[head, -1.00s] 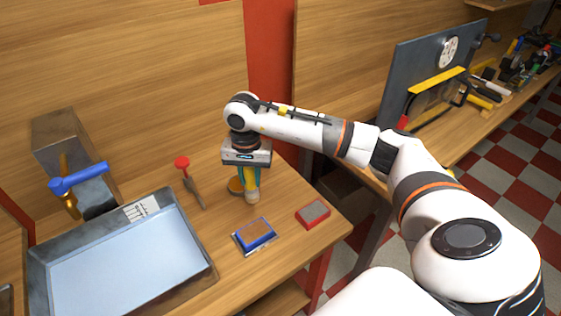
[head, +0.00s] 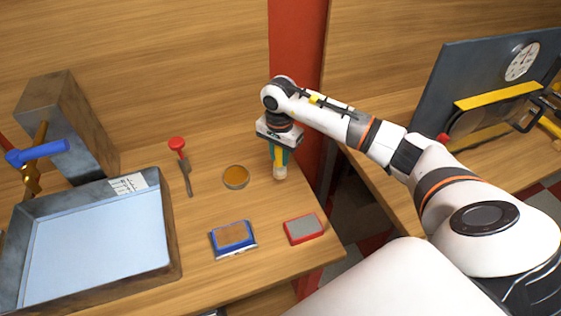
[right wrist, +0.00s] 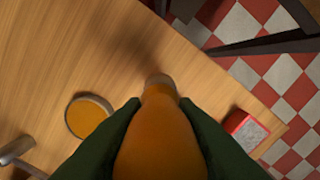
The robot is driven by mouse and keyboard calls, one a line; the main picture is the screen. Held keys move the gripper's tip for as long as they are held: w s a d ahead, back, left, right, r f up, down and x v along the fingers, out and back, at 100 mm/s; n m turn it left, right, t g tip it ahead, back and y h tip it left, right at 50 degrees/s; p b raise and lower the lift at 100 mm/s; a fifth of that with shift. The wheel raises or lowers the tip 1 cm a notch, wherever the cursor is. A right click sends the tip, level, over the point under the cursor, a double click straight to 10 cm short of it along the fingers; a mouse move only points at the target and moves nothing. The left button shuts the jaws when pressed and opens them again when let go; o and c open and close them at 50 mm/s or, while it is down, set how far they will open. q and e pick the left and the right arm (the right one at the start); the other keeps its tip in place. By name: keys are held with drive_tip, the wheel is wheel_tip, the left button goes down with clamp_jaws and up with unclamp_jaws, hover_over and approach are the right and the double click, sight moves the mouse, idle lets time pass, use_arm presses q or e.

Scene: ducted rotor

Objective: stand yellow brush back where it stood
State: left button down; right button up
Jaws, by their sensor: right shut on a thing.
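My right gripper (head: 279,158) is shut on the yellow brush (head: 280,171) and holds it upright near the right edge of the wooden table. In the head view its pale lower end shows below the fingers. Whether it touches the table I cannot tell. In the right wrist view the brush's orange-yellow handle (right wrist: 160,135) sits between the two dark green fingers. A round shallow tin with an orange face (head: 236,177) stands left of the brush, apart from it. My left gripper is not in view.
A blue-framed pad (head: 233,236) and a red block with a grey top (head: 304,228) lie in front of the brush. A metal tray (head: 172,235) fills the left. The table's right edge is close.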

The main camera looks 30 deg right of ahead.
sight(280, 165)
wheel_tip(280, 165, down, 4)
drive_tip(key=shift+r+p, duration=0.15)
drive_tip(key=shift+p, duration=0.3)
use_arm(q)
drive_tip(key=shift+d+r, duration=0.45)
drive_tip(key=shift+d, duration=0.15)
use_arm(e)
drive_tip(key=shift+d+f, duration=0.1)
drive_tip(key=shift+f, duration=0.2)
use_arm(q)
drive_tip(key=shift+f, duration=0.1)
use_arm(e)
drive_tip(key=shift+f+b, duration=0.2)
drive_tip(key=shift+b, duration=0.1)
drive_tip(key=o, duration=1)
drive_tip(key=shift+r, duration=0.1)
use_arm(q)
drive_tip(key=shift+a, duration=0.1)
